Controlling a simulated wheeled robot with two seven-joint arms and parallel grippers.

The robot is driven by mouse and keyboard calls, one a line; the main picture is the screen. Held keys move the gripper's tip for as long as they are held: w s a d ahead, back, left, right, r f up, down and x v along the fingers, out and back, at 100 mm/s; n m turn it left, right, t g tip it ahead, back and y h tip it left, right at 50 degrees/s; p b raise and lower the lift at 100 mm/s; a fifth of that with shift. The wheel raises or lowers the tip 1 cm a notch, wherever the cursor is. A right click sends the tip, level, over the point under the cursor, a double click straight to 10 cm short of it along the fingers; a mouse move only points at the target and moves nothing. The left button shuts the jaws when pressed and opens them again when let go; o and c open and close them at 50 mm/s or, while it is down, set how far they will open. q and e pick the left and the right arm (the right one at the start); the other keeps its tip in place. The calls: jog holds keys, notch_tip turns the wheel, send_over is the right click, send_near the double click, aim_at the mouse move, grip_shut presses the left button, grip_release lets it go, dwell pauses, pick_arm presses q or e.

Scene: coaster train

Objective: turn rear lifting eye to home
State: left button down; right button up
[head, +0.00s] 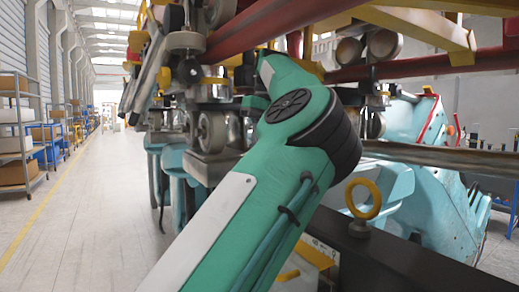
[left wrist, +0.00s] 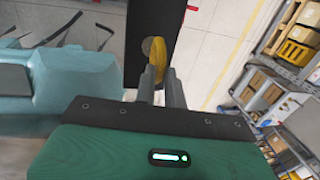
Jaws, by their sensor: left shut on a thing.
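In the left wrist view my left gripper (left wrist: 160,82) is shut on a yellow lifting eye (left wrist: 158,52), which shows nearly edge-on between the two grey fingers. A round grey collar beside it lies against a black beam (left wrist: 140,18). Another yellow lifting eye (head: 362,198) stands upright on a grey base on a black beam (head: 400,262) in the head view, with no gripper on it. My teal arm crosses the middle of the head view; its gripper is hidden there. I cannot tell which eye is the rear one. My right gripper is not in view.
Teal seats (head: 395,185) and a teal car body (head: 430,150) stand behind the black beam. Red beams (head: 270,25) and wheel assemblies (head: 205,128) hang close around my arm. Shelves with boxes (head: 15,145) line the left, beside a clear floor aisle (head: 85,210).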

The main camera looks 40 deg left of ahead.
pick_arm(q)
jog(key=shift+f+m, duration=0.1)
jog(key=shift+m, duration=0.4)
jog(key=c, duration=1.5)
grip_release()
